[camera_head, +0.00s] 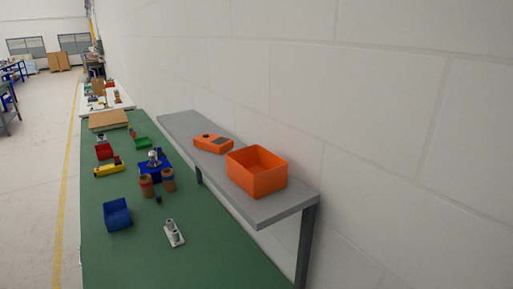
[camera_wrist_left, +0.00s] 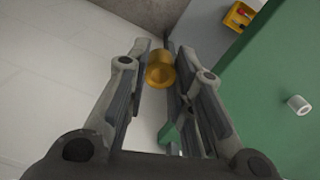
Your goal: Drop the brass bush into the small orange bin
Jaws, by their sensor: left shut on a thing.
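The brass bush (camera_wrist_left: 160,76) is a short golden hollow cylinder in the left wrist view. My left gripper (camera_wrist_left: 160,62) is shut on it, with the bush between the two fingers and its open end facing the camera. Neither gripper shows in the head view, and the bin does not show in the wrist view.
An orange device (camera_head: 212,144) lies beside the bin on the grey shelf (camera_head: 275,208). The green bench (camera_head: 208,262) holds a blue bin (camera_head: 117,214), brown cylinders (camera_head: 146,187) and a white fixture (camera_head: 174,233).

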